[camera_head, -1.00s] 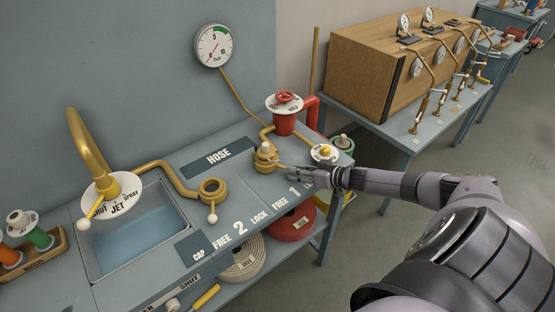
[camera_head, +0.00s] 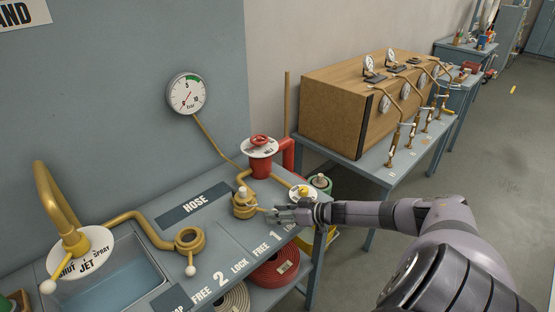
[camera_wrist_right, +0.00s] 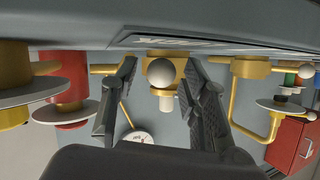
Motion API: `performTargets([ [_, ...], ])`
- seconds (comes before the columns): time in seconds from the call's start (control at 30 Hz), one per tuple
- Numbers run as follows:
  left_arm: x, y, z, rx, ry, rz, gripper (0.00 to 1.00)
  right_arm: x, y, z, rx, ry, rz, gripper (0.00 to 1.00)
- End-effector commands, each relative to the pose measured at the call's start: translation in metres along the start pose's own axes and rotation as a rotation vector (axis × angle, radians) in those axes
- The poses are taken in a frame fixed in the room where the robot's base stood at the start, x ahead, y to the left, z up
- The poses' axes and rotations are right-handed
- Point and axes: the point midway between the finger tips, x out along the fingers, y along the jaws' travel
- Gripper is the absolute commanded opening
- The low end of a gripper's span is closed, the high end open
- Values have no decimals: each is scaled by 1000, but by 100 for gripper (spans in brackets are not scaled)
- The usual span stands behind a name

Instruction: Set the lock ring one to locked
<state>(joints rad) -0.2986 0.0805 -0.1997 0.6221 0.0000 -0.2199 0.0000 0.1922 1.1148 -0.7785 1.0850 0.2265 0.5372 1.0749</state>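Lock ring one is a brass ring (camera_head: 245,208) with a white cap, at the far right end of the bench's ring row. Its short lever points right, toward my right gripper (camera_head: 277,214). In the right wrist view, my right gripper (camera_wrist_right: 162,105) is open. The lever's white ball (camera_wrist_right: 160,72) shows between its spread fingers, with clear gaps on both sides. The brass ring (camera_wrist_right: 157,58) is behind it. In the head view my fingers hide the lever's ball end and the label beside "1". My left gripper is not in view.
Lock ring two (camera_head: 189,240), with its white-ball lever toward the front, stands to the left. A pressure gauge (camera_head: 187,94) hangs on the wall.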

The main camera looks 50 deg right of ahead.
Motion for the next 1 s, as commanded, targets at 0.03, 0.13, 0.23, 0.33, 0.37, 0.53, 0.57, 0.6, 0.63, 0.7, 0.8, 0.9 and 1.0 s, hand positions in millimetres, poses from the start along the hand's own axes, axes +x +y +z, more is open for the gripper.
performTargets([
  [0.03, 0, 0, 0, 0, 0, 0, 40, 0, 0, 0, 0, -1, -1, 44],
  [0.13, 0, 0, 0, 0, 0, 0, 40, 0, 0, 1, 0, -1, -1, 44],
  [0.23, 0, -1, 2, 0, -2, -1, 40, 0, -1, 1, 0, -1, -1, 44],
  [0.33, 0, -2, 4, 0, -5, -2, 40, -2, 0, 2, 1, -2, -1, 44],
  [0.37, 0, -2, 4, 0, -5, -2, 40, -4, 0, 2, 1, -3, 0, 44],
  [0.53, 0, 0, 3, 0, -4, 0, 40, -24, 1, 3, 0, -6, 1, 44],
  [0.57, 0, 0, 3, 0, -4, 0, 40, -28, 0, 3, -1, -7, -1, 44],
  [0.6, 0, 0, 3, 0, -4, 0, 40, -35, 0, 2, -1, -7, -1, 44],
  [0.63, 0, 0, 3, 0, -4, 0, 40, -40, 0, 4, 0, -8, 0, 44],
  [0.7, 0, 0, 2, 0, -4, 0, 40, -52, 1, 4, 1, -8, 1, 44],
  [0.8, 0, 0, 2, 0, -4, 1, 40, -67, 0, 3, 0, -8, -1, 44],
  [0.9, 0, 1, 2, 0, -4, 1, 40, -81, 0, 3, 0, -8, 0, 44],
  [1.0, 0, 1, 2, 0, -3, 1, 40, -94, -1, 3, -1, -8, -2, 44],
])
